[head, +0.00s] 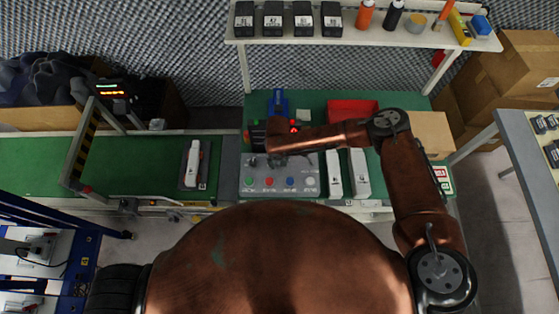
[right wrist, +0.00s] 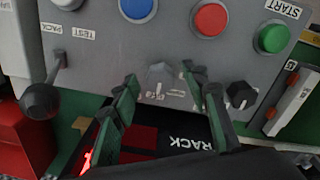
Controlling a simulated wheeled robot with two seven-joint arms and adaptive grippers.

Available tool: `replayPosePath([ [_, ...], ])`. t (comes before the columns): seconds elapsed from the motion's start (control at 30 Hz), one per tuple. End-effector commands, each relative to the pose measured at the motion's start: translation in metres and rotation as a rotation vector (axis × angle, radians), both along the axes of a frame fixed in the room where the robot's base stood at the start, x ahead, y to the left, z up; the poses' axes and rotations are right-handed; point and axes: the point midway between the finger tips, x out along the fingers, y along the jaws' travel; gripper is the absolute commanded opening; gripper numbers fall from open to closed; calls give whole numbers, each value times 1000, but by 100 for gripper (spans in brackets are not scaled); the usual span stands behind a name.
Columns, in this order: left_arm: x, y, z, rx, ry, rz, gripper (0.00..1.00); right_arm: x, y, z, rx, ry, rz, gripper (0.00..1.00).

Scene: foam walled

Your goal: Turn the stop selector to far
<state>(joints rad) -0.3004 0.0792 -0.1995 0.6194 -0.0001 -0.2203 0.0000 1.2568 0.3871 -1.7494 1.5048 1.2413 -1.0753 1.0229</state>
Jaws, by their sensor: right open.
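A grey control panel (head: 255,184) with a row of coloured buttons stands on the green bench, and it fills the top of the right wrist view (right wrist: 100,45). A grey pointer knob (right wrist: 161,75) sits on the panel with small marks I cannot read clearly. A black knob (right wrist: 240,94) is to its right in that view. I cannot tell from labels which is the stop selector. My right gripper (right wrist: 160,82) is open, its fingers on either side of the grey knob; contact is unclear. In the head view the right gripper (head: 279,159) is over the panel's back edge. My left gripper is not visible.
A lever with a black ball (right wrist: 40,100) stands at the panel's left in the wrist view. Two white boxes (head: 359,172) are right of the panel. A red bin (head: 352,108) and a cardboard box (head: 432,134) are behind. A shelf (head: 400,37) spans the back.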

Motion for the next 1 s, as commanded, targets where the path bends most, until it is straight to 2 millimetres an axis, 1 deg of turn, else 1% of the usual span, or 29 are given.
replayPosePath([
  [0.13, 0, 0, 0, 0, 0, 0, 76, 0, 0, 0, 0, 0, 0, 41],
  [0.73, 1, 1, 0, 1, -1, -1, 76, 0, 0, 0, 1, 0, 0, 0],
  [1.0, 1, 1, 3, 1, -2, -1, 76, -1, 0, 1, 2, 1, 29, 0],
])
